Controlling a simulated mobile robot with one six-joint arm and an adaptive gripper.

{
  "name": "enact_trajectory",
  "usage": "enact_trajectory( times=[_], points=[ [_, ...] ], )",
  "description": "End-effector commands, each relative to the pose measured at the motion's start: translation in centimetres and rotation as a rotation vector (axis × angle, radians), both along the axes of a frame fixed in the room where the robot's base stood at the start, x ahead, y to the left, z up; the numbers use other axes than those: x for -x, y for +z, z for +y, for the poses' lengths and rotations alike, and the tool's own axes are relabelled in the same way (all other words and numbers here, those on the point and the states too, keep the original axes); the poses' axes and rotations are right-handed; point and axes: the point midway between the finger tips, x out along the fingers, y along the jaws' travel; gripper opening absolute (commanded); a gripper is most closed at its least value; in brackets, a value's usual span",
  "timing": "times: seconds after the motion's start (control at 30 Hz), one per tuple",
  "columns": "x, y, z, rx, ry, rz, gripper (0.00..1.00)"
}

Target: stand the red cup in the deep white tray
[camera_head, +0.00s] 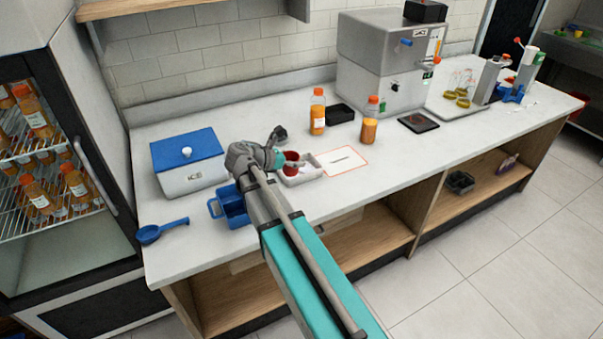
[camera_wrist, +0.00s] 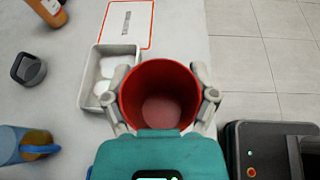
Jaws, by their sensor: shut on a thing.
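The red cup (camera_wrist: 160,92) is between the two fingers of my gripper (camera_wrist: 162,95), which is shut on its sides. I look down into its open, empty mouth in the wrist view. In the head view the red cup (camera_head: 292,156) shows small beside my gripper (camera_head: 281,158), which partly hides it. The deep white tray (camera_head: 313,174) lies right by it on the counter. In the wrist view the white tray (camera_wrist: 84,94) is left of the cup, which overlaps its right side. Rounded white shapes show inside the tray. The cup's height above the tray is hard to tell.
A white card with a red border (camera_head: 344,161) lies right of the tray. A blue container (camera_head: 229,207), a blue-lidded box (camera_head: 189,163) and a blue scoop (camera_head: 160,230) are at left.

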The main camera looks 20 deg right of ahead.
Motion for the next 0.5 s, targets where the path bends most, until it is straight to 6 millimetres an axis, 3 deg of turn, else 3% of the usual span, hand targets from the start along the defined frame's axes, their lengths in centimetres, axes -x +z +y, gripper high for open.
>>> enact_trajectory(
  times=[0.23,0.5],
  points=[
    [1.6,0.5,-1.4,-0.001,-0.054,0.002,0.50],
    [2.0,0.5,-1.7,-0.001,-0.068,0.002,0.50]
  ],
)
